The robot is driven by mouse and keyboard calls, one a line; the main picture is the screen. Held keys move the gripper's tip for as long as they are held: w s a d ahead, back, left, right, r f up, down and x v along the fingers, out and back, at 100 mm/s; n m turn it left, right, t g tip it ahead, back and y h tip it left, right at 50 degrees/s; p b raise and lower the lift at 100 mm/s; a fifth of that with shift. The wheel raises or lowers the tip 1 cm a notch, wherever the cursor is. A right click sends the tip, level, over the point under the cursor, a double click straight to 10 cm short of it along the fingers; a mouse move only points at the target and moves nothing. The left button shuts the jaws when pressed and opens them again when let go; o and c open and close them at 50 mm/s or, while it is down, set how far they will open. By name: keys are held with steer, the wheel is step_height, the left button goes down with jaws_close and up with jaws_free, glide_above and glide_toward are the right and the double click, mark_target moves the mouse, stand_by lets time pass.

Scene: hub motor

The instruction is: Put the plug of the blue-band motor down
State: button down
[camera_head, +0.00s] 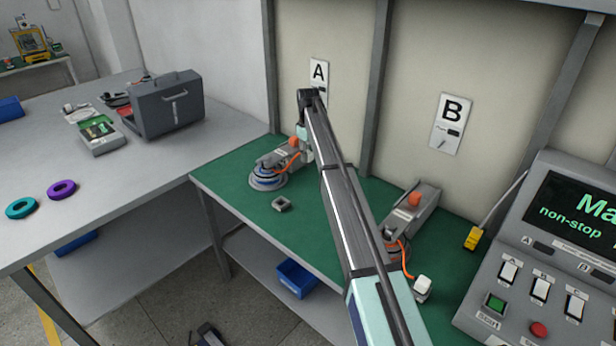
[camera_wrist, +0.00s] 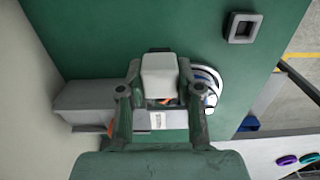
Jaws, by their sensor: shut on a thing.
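The blue-band motor (camera_head: 268,179) sits on the green bench mat below sign A, with an orange cable (camera_head: 292,158) running from it. In the wrist view its blue and white rings (camera_wrist: 210,82) show just right of my gripper (camera_wrist: 158,78). My gripper is shut on a white plug (camera_wrist: 158,68), held between its two fingers in front of the motor's grey housing (camera_wrist: 85,102). How high the plug is above the mat I cannot tell. In the head view my arm hides most of the gripper and the plug.
A small grey square holder (camera_head: 282,204) stands on the mat in front of the motor; it also shows in the wrist view (camera_wrist: 243,28). A second motor (camera_head: 410,215) with a white plug (camera_head: 422,286) is at right, beside a control panel (camera_head: 545,260). Green mat between is clear.

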step_height(320, 180, down, 11)
steer(key=shift+f+p, duration=0.1)
steer(key=shift+p, duration=1.05)
steer(key=shift+f, duration=0.15)
steer(key=c, duration=0.8)
jaws_free()
step_height(320, 180, up, 12)
steer(key=b, duration=0.3)
steer(key=shift+r+b, duration=0.2)
steer(key=shift+b, duration=0.1)
